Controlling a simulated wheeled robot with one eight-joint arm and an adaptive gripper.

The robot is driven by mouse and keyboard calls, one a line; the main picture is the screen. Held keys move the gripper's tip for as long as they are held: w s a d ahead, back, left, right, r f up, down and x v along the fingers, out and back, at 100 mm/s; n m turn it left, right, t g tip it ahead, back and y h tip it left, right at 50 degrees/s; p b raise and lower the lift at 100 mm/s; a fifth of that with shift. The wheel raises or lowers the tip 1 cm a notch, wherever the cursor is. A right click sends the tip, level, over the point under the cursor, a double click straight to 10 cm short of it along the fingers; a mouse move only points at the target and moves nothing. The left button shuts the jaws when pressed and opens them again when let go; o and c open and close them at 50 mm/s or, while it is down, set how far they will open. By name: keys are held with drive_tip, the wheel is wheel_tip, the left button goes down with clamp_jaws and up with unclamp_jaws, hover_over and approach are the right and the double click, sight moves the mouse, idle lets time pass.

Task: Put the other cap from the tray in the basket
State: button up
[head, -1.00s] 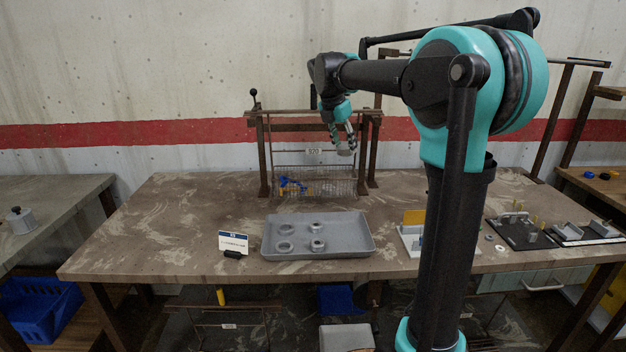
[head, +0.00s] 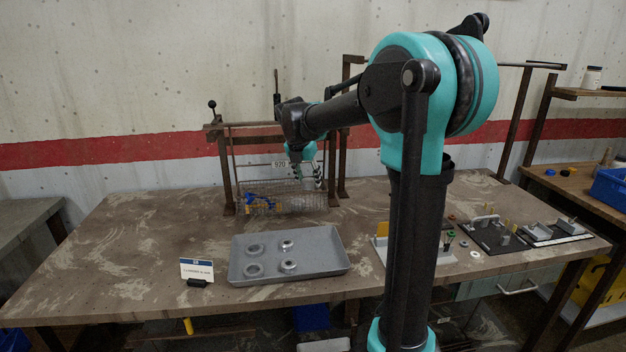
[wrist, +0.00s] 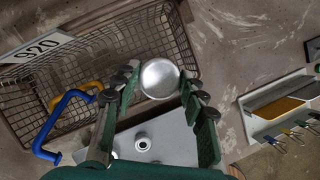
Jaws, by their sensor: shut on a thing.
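My gripper (head: 308,178) is low at the right end of the wire basket (head: 262,207), in front of the rack frame. In the wrist view my gripper (wrist: 161,88) is shut on a round silver cap (wrist: 160,78), held between its fingertips. The basket (wrist: 60,74), labelled 920, lies to the left in that view, and the cap overlaps its right end. I cannot tell if the cap is inside the rim. The grey tray (head: 322,252) stands on the table nearer me, with several round ring-like parts on it.
Blue and yellow handled pieces (wrist: 62,120) lie in the left part of the basket. Rusty posts (head: 226,175) stand around it. A small sign (head: 197,269) stands left of the tray. A white fixture (head: 381,252) and dark boards (head: 492,240) are to the right.

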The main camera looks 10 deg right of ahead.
drive_tip(key=shift+f, duration=0.3)
drive_tip(key=w+d, duration=0.1)
drive_tip(key=w+d+f, duration=0.1)
drive_tip(key=w, duration=0.1)
drive_tip(key=shift+w+d+f, duration=0.1)
drive_tip(key=shift+f, duration=0.2)
drive_tip(key=shift+f, duration=0.2)
drive_tip(key=shift+c, duration=0.3)
drive_tip(key=shift+f, duration=0.4)
clamp_jaws()
drive_tip(key=shift+r, duration=0.1)
drive_tip(key=o, duration=1.1)
unclamp_jaws()
